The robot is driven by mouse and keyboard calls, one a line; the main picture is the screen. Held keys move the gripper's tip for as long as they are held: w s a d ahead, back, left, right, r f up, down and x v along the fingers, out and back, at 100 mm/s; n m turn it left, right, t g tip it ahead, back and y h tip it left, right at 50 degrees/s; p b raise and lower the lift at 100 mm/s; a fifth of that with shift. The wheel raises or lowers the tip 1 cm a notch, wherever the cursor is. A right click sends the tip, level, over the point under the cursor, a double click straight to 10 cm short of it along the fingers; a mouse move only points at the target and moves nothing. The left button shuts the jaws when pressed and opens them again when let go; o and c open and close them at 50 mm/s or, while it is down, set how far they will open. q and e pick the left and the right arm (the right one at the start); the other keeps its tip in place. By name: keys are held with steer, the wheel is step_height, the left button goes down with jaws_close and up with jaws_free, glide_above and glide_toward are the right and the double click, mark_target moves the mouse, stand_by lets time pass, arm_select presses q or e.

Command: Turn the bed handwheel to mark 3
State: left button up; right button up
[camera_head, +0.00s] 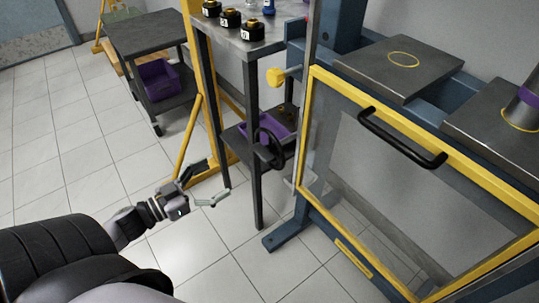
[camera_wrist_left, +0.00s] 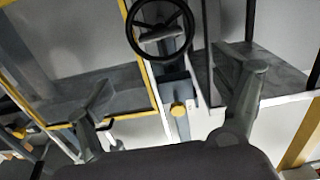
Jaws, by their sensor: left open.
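The bed handwheel (camera_head: 268,148) is a black spoked wheel at the left side of the yellow-framed machine. In the left wrist view the handwheel (camera_wrist_left: 160,30) shows at the top centre, its upper rim near the frame edge. No mark number is legible. My left gripper (camera_head: 208,186) is to the left of the wheel and apart from it, over the floor. In the left wrist view its two fingers (camera_wrist_left: 176,92) are spread wide with nothing between them. My right gripper is not in view.
A yellow knob (camera_head: 276,77) sticks out above the wheel. A tall table (camera_head: 238,44) with black-and-gold parts stands beside it, its legs close to my gripper. The machine's yellow-framed door (camera_head: 400,170) with a black handle is at right. Open tiled floor lies at left.

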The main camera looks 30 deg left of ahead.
mark_target(267, 149)
arm_select(q)
steer(key=b+x, duration=0.2)
steer(key=x, duration=1.3)
steer(key=shift+w, duration=0.35)
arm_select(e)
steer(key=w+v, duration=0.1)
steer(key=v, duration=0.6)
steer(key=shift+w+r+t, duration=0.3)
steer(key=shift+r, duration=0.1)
arm_select(q)
steer(key=shift+s+r, duration=0.15)
steer(key=c, duration=1.1)
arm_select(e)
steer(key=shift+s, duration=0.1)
arm_select(q)
steer(key=shift+c, duration=0.2)
